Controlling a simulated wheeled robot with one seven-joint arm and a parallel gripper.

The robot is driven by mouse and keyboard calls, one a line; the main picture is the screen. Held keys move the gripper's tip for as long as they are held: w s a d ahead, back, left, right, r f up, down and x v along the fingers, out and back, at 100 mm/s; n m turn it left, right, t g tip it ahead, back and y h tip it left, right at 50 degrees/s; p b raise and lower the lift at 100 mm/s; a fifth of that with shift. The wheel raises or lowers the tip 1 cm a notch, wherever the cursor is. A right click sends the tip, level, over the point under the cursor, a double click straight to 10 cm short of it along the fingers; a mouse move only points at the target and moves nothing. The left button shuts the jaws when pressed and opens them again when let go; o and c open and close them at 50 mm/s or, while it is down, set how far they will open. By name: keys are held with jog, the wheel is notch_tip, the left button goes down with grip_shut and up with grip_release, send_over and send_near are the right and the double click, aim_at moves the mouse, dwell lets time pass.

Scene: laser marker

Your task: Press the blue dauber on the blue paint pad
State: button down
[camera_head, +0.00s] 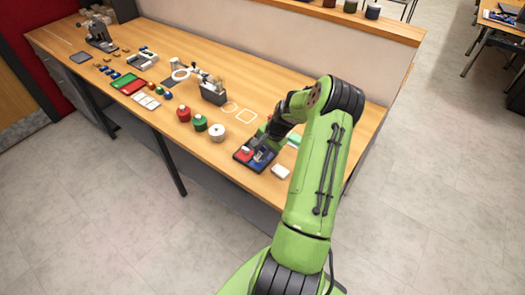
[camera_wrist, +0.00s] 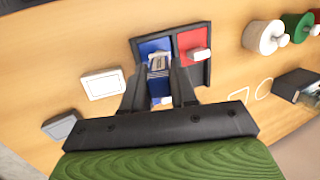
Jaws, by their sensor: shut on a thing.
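A black tray (camera_wrist: 208,72) holds a blue paint pad (camera_wrist: 150,46) and a red paint pad (camera_wrist: 188,40) side by side. My gripper (camera_wrist: 158,72) is over the blue pad, with its fingers closed on the blue dauber (camera_wrist: 158,66). The dauber and fingers hide part of the blue pad. I cannot tell whether the dauber touches the pad. A red and white dauber (camera_wrist: 199,55) is at the red pad. In the head view, the tray (camera_head: 238,157) is near the bench's front edge, and my arm partly covers it.
A white block (camera_wrist: 103,84) and a grey block (camera_wrist: 62,126) lie left of the tray in the wrist view. White (camera_head: 217,132), green (camera_head: 200,122) and red (camera_head: 184,113) spool-like pieces stand left of it in the head view. Bare wood (camera_head: 165,125) runs along the front edge.

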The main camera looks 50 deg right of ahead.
jog(key=shift+f+b, duration=0.45)
jog(key=shift+f, duration=0.15)
dwell(1.1)
jog(key=shift+r, duration=0.1)
notch_tip(320, 180, up, 7)
jog(key=p, duration=0.5)
dwell(0.6)
